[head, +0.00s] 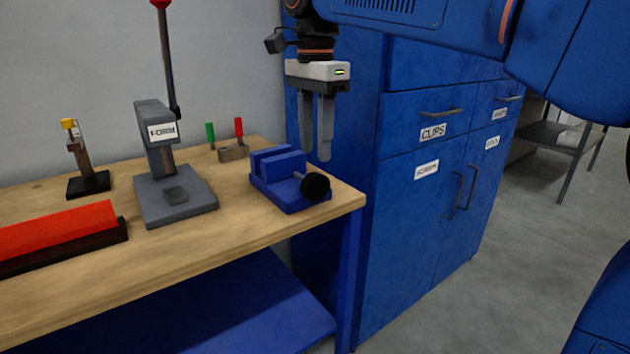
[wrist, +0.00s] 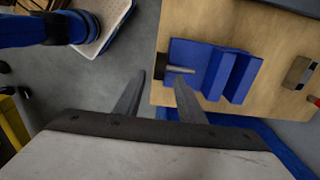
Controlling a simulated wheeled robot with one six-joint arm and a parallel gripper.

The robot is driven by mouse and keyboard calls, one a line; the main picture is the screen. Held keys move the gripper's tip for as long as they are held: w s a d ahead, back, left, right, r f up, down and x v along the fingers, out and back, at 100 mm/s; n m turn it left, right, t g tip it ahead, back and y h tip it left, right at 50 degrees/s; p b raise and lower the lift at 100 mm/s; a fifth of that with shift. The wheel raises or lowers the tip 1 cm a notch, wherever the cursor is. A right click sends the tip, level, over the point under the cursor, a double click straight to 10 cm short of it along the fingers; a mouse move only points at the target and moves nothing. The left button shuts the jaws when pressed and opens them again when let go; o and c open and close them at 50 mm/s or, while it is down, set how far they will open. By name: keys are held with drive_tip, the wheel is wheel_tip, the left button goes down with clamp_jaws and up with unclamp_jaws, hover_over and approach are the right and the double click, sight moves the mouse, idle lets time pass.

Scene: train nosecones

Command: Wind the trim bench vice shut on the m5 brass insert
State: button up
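The blue bench vice (head: 277,187) stands near the right end of the wooden bench. It has two raised blue jaws and a round black knob (head: 315,187) on its front right. In the wrist view, the vice (wrist: 214,69) shows from above, with a grey screw and the dark knob (wrist: 160,67) at its left. My gripper (head: 318,156) hangs fingers down, just above the knob in the head view. Its fingers are apart and empty. In the wrist view, the knob shows between and beyond the fingertips (wrist: 160,80). I cannot make out a brass insert in either view.
A grey press (head: 160,150) labelled FORM stands left of the vice. A small block (head: 234,153) with green- and red-handled tools sits behind it. A red bar (head: 58,230) lies at the bench's front left. A blue cabinet (head: 410,210) stands right of the bench.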

sight(316, 174)
wheel_tip(316, 174, down, 9)
drive_tip(key=shift+r, duration=0.2)
idle(0.3)
clamp_jaws()
